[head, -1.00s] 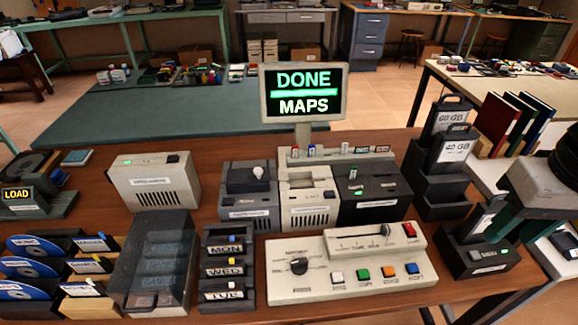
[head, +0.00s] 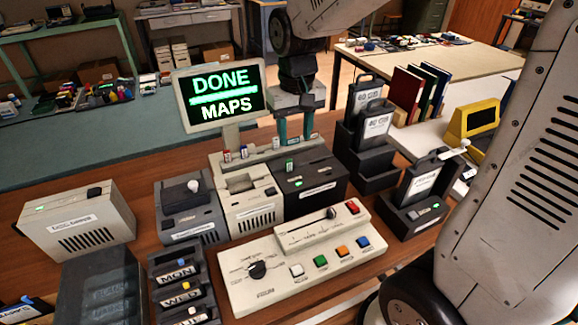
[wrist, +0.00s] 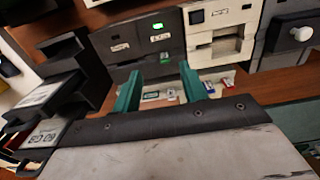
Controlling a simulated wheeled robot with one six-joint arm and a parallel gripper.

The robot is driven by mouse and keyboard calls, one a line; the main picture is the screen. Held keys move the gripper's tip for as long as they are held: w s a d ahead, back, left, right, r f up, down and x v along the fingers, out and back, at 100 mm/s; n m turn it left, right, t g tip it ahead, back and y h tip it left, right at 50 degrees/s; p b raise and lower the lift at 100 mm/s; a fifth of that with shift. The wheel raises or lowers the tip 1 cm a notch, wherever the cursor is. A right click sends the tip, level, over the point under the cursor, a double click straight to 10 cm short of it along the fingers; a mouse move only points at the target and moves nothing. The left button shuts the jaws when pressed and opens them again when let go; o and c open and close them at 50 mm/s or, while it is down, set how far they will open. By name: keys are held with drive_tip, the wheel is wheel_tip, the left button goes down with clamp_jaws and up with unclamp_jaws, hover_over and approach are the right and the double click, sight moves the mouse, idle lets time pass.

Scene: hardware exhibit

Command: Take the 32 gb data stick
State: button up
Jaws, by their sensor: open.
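A pale rack (head: 262,155) behind the console machines holds small labelled data sticks. A red-marked stick (head: 227,156), a blue-marked stick (head: 243,152) and a pale stick (head: 276,143) stand in it. A green stick (head: 289,165) stands in the top of the black machine (head: 318,187). My gripper (head: 295,136) is open over the right end of the rack, its teal fingers pointing down. In the wrist view, two light sticks, one dark-framed (wrist: 152,95) and one plainer (wrist: 172,95), show between the fingers. I cannot read which is 32 GB.
The screen (head: 220,95) reading DONE MAPS stands left of my gripper. Dark holders with 60 GB and 40 GB cartridges (head: 377,125) stand close on the right. A control panel (head: 293,262) lies in front. A yellow-framed display (head: 472,122) is farther right.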

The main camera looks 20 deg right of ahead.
sight(289, 159)
drive_tip(key=w+f, duration=0.1)
drive_tip(key=f, duration=0.1)
drive_tip(key=w, duration=0.1)
drive_tip(key=shift+w+a+f, duration=0.25)
drive_tip(key=shift+w+f, duration=0.05)
drive_tip(key=shift+f, duration=0.1)
wheel_tip(289, 159, down, 7)
drive_tip(key=shift+f, duration=0.1)
clamp_jaws()
